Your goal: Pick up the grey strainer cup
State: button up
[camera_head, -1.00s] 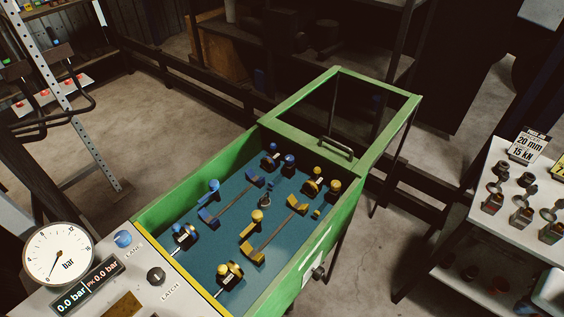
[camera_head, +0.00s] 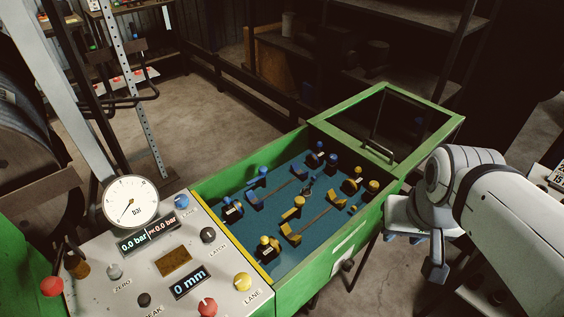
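I cannot clearly make out a grey strainer cup. A small dark grey piece (camera_head: 307,190) stands in the middle of the blue-floored green tub, between the blue and yellow fittings. It is too small to tell whether it is the cup. My white arm comes in from the right edge. My gripper (camera_head: 428,262) hangs outside the tub, right of its green wall and well apart from the grey piece. The gripper is partly hidden by my arm, and I cannot see whether its fingers are apart. No object shows in it.
The green tub (camera_head: 343,247) holds several blue and yellow clamps and two rods. Its framed lid (camera_head: 438,131) is at the far end. A control panel (camera_head: 222,262) with a pressure gauge (camera_head: 131,203), knobs and displays adjoins the near end. Concrete floor lies left.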

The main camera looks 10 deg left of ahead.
aim_at(306, 193)
jog(key=u, duration=2.75)
jog(key=k, duration=0.85)
jog(key=z, duration=1.65)
jog(key=i, duration=1)
